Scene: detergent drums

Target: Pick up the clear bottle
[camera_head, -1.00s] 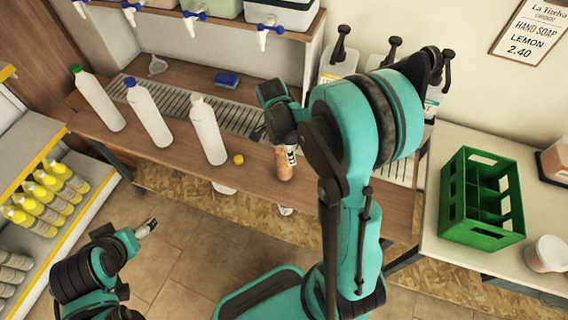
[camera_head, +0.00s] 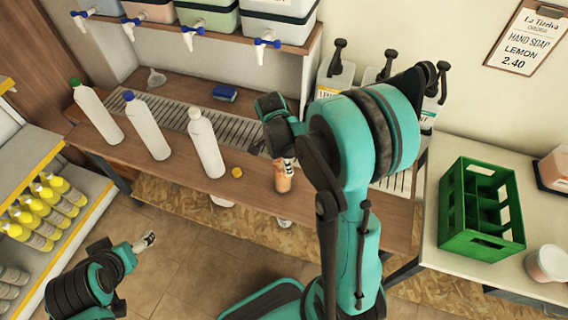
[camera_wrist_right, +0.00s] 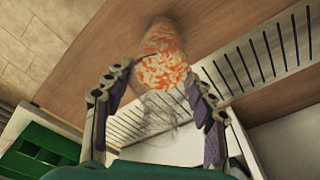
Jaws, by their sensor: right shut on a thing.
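The clear bottle (camera_head: 283,182), holding something orange, is at the front of the wooden counter (camera_head: 330,213), below my right gripper (camera_head: 287,167). In the right wrist view, the see-through bottle (camera_wrist_right: 162,72) with orange-and-white contents lies between the fingers of my right gripper (camera_wrist_right: 158,108), which are shut on it. I cannot tell whether its base still touches the counter. My right forearm covers part of the counter beside it. My left gripper (camera_head: 148,240) is low at the left, over the floor and away from the counter; its finger opening is too small to read.
Three white bottles with green (camera_head: 75,82), blue (camera_head: 128,96) and white (camera_head: 194,112) caps stand left of the clear bottle. A small yellow cap (camera_head: 237,173) lies beside it. A blue sponge (camera_head: 225,92) is behind. A green crate (camera_head: 484,240) stands on the right-hand table.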

